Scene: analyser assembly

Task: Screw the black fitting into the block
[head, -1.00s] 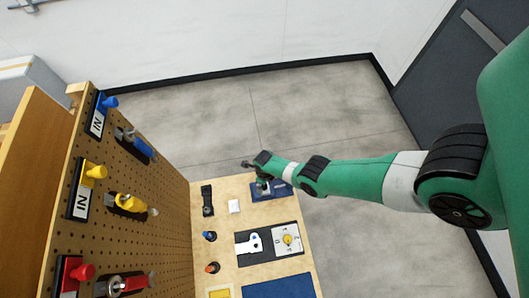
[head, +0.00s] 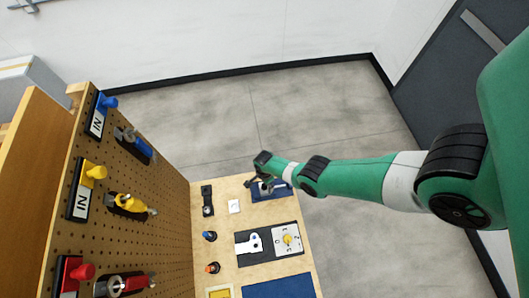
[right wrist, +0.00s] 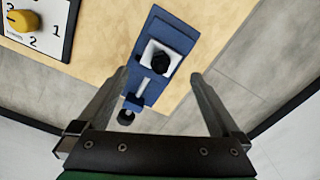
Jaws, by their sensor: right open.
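In the right wrist view, a black fitting (right wrist: 160,62) sits at the middle of a white block (right wrist: 149,52); I cannot tell how deep it is seated. The block is held in a blue vise (right wrist: 174,32) with a screw and a black knob (right wrist: 126,117). My right gripper (right wrist: 160,73) is open and empty, its fingers either side of the fitting in the picture and apart from it. In the head view, my right gripper (head: 255,183) is small and dark by the blue vise (head: 283,188), which my wrist partly covers. My left gripper is out of view.
The wooden table (head: 222,255) also bears a white plate with a yellow knob (head: 287,240), a white bracket (head: 250,243), a blue mat (head: 279,286) and small fittings at left. A pegboard (head: 150,210) with valves stands at the left.

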